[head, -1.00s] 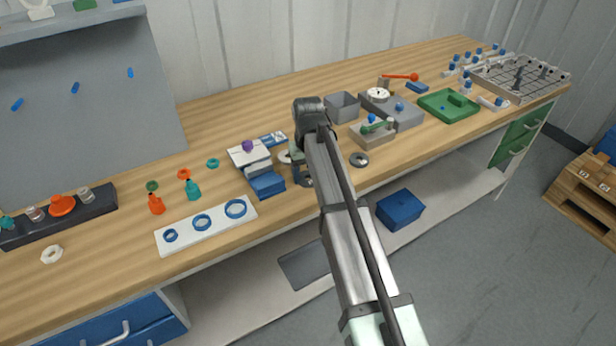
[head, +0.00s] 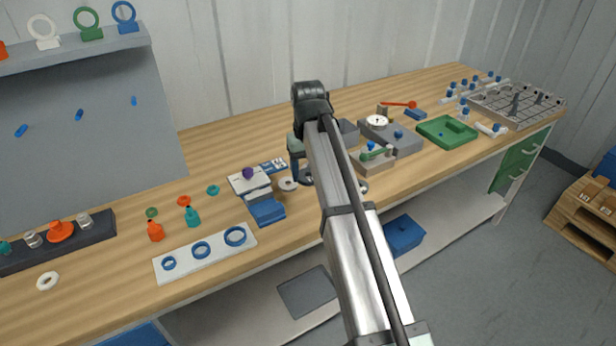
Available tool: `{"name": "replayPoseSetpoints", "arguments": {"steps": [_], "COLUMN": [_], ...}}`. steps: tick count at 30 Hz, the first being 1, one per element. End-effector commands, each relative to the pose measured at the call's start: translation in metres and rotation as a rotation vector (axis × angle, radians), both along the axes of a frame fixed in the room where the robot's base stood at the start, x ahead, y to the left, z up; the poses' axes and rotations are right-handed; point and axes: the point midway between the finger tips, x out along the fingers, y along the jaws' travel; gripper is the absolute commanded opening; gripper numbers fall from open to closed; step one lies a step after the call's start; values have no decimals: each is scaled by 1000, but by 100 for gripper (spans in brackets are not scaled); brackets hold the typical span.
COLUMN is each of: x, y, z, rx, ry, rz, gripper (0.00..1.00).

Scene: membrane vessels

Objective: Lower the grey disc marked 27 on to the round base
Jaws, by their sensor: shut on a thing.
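My gripper (head: 303,176) hangs over the middle of the bench with its fingers downward, mostly hidden by my own arm. It is shut on a dark grey disc (head: 306,179), which shows only in part at the fingertips; no number can be read. A pale round piece (head: 287,184) with a dark centre lies on the bench just left of the fingers. A grey round piece (head: 363,187) shows partly past the right side of my arm. I cannot tell which of these two is the round base, nor the disc's height above the bench.
A blue block with a grey-white stand (head: 266,211) is close on the left. A white board with blue rings (head: 205,252) lies at the front left. A grey open box (head: 347,132), a grey fixture (head: 394,139) and a green tray (head: 447,131) stand to the right.

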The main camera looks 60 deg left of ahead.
Motion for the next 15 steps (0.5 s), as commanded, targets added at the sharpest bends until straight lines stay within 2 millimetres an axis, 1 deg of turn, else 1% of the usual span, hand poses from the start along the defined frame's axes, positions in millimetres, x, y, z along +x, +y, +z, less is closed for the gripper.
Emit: {"name": "replayPoseSetpoints", "arguments": {"steps": [12,15], "x": [0,0], "y": [0,0], "z": [27,30], "rx": [1,0], "ry": [0,0], "rz": [0,0], "gripper": [31,31]}}
